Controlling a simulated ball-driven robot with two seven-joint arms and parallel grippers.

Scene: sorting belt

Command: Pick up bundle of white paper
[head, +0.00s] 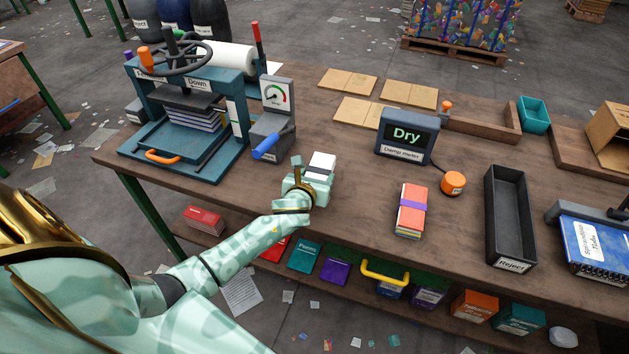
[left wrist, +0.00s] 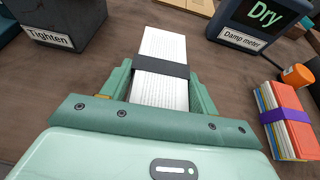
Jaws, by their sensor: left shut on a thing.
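The bundle of white paper (head: 321,162) has a dark band around it. It shows close up in the left wrist view (left wrist: 162,90), with printed lines on its top sheet. My left gripper (head: 308,181) is shut on the bundle, one finger at each side, over the near middle of the workbench. In the left wrist view the gripper (left wrist: 162,88) hides the bundle's near end. I cannot tell whether the bundle touches the bench. My right gripper is not in view.
An orange-red bundle with a purple band (head: 411,210) lies to the right, before the damp meter (head: 407,137) reading "Dry". A black Reject tray (head: 510,215) is further right. A gauge stand with a blue lever (head: 272,125) and a press (head: 185,120) stand left.

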